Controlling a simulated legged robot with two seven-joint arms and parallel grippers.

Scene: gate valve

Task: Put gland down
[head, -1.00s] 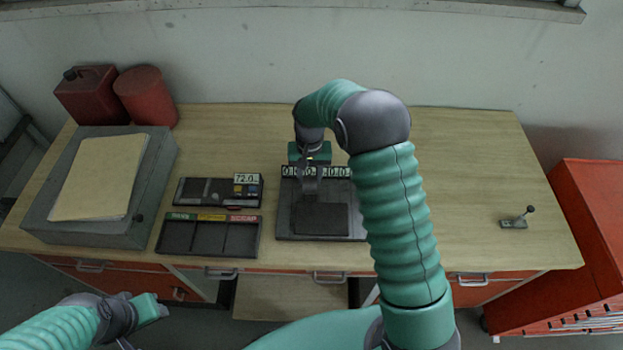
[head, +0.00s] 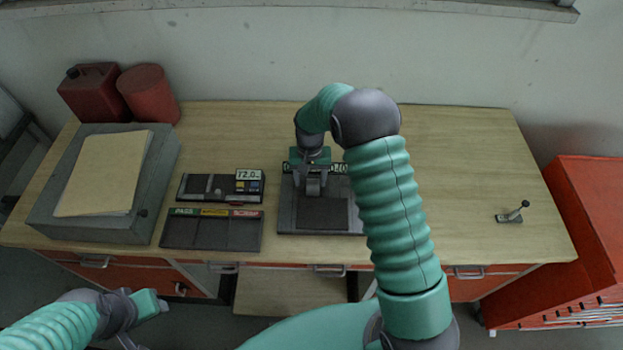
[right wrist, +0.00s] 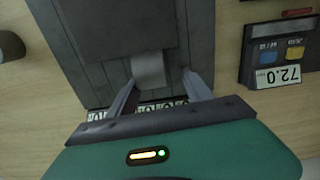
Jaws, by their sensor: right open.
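The gland, a small grey piece (right wrist: 152,70), stands on a dark grey plate with number labels (right wrist: 85,28). In the head view the gland (head: 313,187) is small and partly covered by my gripper above the plate (head: 286,220). My right gripper (right wrist: 161,79) is open, its two fingers on either side of the gland with gaps visible. It also shows from above in the head view (head: 312,175). My left gripper (head: 150,304) is at the lower left, off the bench; its fingers are not clear.
A scale reading 72.0 (head: 198,188) and a three-part sorting tray (head: 210,235) lie left of the plate. A grey box with a folder (head: 65,230) and red cans (head: 92,95) are further left. A small lever (head: 510,217) stands right.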

